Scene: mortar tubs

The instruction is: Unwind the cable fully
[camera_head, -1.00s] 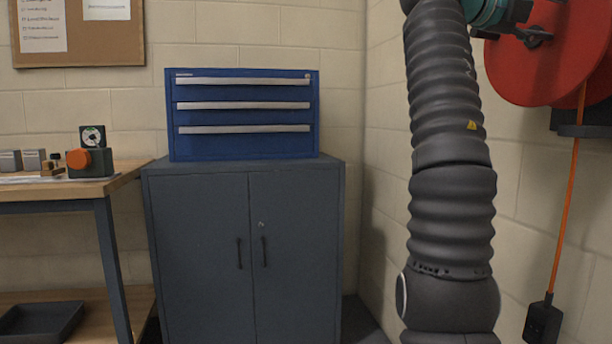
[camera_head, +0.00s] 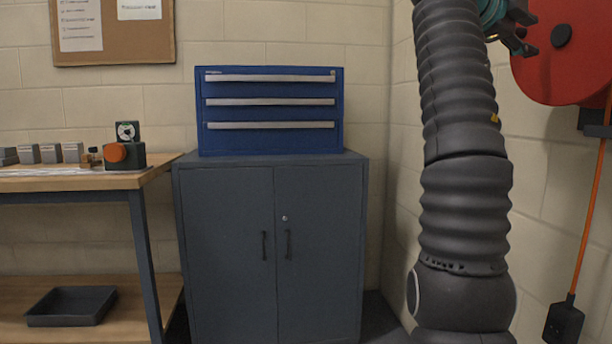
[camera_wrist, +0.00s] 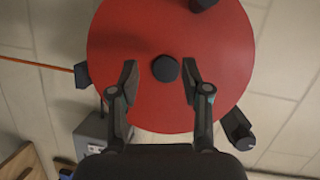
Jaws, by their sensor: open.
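The red cable reel (camera_head: 535,75) is at the upper right in the head view, partly cut off, and its disc (camera_wrist: 130,35) fills the middle of the wrist view. Its dark round hub (camera_wrist: 165,69) shows between my fingertips in that picture. My gripper (camera_wrist: 160,80) is open and empty. In the head view my gripper (camera_head: 516,38) is left of the hub (camera_head: 562,36), visibly apart from it. The orange cable (camera_head: 591,205) hangs down from a dark guide (camera_head: 597,122) to a black end piece (camera_head: 563,318).
A grey cabinet (camera_head: 225,250) carries a blue drawer box (camera_head: 270,140). A wooden bench (camera_head: 80,183) stands at the left with a dark tray (camera_head: 72,306) on its lower shelf. A dark cylindrical piece (camera_wrist: 238,130) is at the disc's lower right edge.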

